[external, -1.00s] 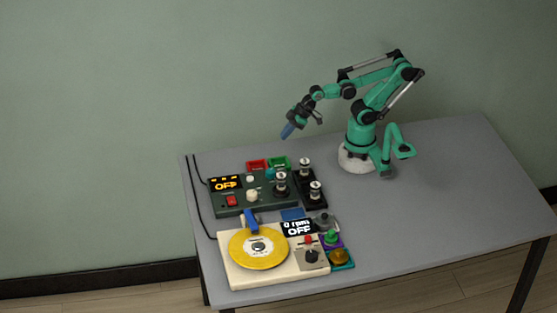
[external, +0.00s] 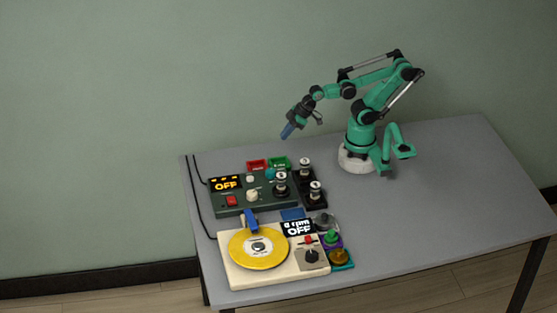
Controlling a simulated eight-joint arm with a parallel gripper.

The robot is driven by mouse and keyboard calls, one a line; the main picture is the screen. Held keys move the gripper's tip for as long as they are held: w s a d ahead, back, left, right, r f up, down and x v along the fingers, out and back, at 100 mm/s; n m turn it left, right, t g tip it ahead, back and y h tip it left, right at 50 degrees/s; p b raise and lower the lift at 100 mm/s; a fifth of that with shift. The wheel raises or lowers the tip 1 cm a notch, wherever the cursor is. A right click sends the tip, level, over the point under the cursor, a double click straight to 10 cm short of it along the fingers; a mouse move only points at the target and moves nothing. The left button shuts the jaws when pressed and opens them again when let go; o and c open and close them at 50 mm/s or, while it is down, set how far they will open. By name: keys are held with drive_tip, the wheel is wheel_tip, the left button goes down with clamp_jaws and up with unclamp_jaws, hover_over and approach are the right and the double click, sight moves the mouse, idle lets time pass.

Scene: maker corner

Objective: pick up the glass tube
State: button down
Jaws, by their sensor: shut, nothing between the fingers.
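My gripper (external: 288,131) has blue fingertips. It is shut and empty, pointing down and left, held in the air above and behind the devices. Three small upright cylinders with dark and silvery bands could be glass tubes. One (external: 281,184) stands at the right end of the dark green control box (external: 230,209). The other two, a rear one (external: 305,168) and a front one (external: 316,191), stand on a black holder beside that box. At this size I cannot tell which is the glass tube. My gripper is apart from all three.
A cream turntable device (external: 238,278) with a yellow disc (external: 257,249) stands in front. A red tray (external: 257,165) and a green tray (external: 279,163) lie behind the box. Small coloured parts stand right of the turntable. The right side of the grey table (external: 440,200) is clear.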

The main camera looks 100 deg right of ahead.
drive_tip(key=shift+c, duration=1.5)
unclamp_jaws()
drive_tip(key=n+g+y, duration=0.2)
drive_tip(key=n+g, duration=0.1)
drive_tip(key=n, duration=0.3)
approach(278, 191)
drive_tip(key=shift+w+d+f, duration=0.25)
drive_tip(key=shift+w+f, duration=0.3)
drive_tip(key=shift+f, duration=0.25)
drive_tip(key=shift+w+a+f+n+g, duration=0.1)
drive_tip(key=shift+a+f+n+g, duration=0.2)
drive_tip(key=shift+f, duration=0.1)
drive_tip(key=shift+x, duration=2.45)
